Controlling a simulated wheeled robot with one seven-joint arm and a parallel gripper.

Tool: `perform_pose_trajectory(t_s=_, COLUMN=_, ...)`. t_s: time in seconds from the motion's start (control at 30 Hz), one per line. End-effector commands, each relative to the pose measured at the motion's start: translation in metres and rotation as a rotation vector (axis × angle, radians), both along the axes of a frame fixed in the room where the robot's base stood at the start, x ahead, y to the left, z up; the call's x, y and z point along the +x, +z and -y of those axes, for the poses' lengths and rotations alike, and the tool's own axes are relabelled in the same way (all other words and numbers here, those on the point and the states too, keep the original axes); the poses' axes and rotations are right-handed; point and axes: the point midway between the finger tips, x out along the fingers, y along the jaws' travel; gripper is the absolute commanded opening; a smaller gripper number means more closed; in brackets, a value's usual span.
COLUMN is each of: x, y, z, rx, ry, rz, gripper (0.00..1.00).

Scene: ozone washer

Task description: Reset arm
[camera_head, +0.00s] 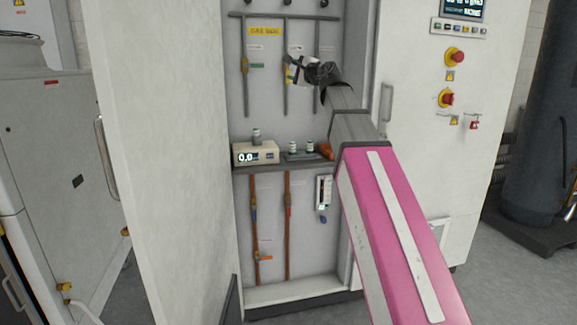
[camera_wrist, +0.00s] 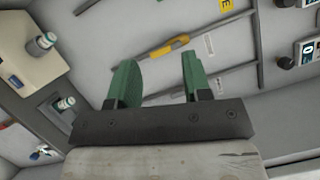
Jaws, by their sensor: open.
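My gripper (camera_head: 296,69) is at the end of my arm, which reaches into the open cabinet (camera_head: 285,222). It is in front of the upper gas bank pipes, above the shelf. In the wrist view its two green fingers (camera_wrist: 157,85) stand apart with nothing between them. A grey pipe with a yellow-orange valve (camera_wrist: 180,42) lies behind the fingers in that view. My arm hides part of the cabinet's right side in the head view.
A shelf holds a balance (camera_head: 255,153) reading 0.0 and small vials (camera_head: 309,147). A flow meter (camera_head: 323,192) hangs below. The open door (camera_head: 165,150) stands at left. Red stop buttons (camera_head: 455,56) are on the right panel. Copper pipes (camera_head: 288,230) run below the shelf.

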Motion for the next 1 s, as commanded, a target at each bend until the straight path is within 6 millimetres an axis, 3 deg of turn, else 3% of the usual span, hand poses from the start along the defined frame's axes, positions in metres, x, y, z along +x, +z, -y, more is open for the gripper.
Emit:
perform_pose_trajectory(t_s=0.27, x=0.013, y=-0.033, z=0.017, rx=0.351, ry=-0.022, rz=-0.105, gripper=0.45)
perform_pose_trajectory(t_s=0.47, x=0.028, y=-0.082, z=0.049, rx=0.808, ry=-0.068, rz=-0.242, gripper=0.45)
perform_pose_trajectory(t_s=0.77, x=0.041, y=-0.201, z=0.121, rx=1.644, ry=-0.207, rz=-0.451, gripper=0.45)
perform_pose_trajectory(t_s=1.0, x=0.026, y=-0.326, z=0.174, rx=2.317, ry=-0.398, rz=-0.519, gripper=0.45)
